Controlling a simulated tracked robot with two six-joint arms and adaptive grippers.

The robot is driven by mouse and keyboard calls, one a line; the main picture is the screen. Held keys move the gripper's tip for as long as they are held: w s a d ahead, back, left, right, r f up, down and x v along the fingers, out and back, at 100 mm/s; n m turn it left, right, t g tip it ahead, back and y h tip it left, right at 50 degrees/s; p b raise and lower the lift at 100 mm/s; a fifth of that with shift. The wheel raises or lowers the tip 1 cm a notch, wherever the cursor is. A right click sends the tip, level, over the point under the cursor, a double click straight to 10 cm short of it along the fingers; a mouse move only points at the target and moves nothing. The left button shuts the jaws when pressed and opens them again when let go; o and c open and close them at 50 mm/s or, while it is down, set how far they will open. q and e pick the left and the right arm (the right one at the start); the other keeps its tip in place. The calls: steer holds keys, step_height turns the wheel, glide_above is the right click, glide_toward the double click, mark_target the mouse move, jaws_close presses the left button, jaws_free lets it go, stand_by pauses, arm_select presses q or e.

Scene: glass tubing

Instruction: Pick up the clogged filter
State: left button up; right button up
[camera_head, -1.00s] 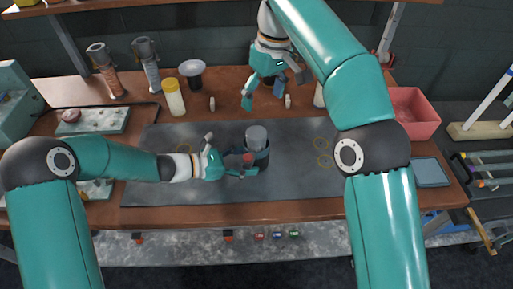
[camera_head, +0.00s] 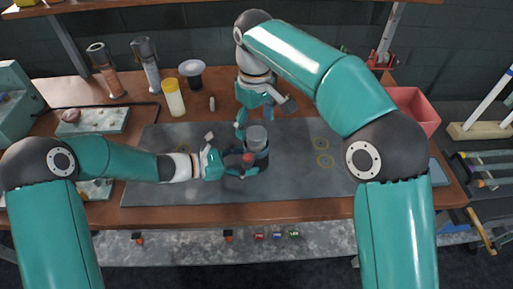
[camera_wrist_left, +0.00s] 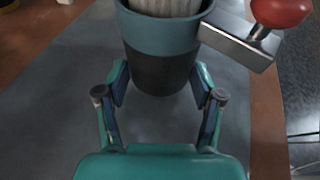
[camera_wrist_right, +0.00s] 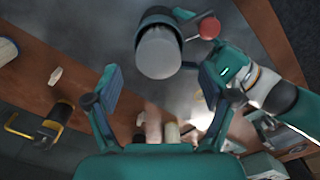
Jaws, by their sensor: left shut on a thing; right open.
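A dark grey and blue-grey cup-shaped housing (camera_head: 262,158) stands upright on the grey mat (camera_head: 300,181). The filter (camera_head: 256,136) stands up out of its mouth; in the left wrist view it looks pale and pleated (camera_wrist_left: 165,6). A red knob on a metal lever (camera_wrist_left: 240,42) is at the housing's side. My left gripper (camera_head: 243,163) is shut around the housing from the left, one finger on each side. My right gripper (camera_head: 256,118) is open and empty, just behind and above the filter. In the right wrist view the filter's round grey end (camera_wrist_right: 158,52) lies between the open fingers.
A red bin (camera_head: 418,110) is at the right. A tray (camera_head: 95,121) lies on the left. The mat right of the housing is clear, with ring marks.

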mark_target(256, 132)
steer(key=shift+d+f, duration=0.15)
steer(key=shift+f, duration=2.2)
jaws_close()
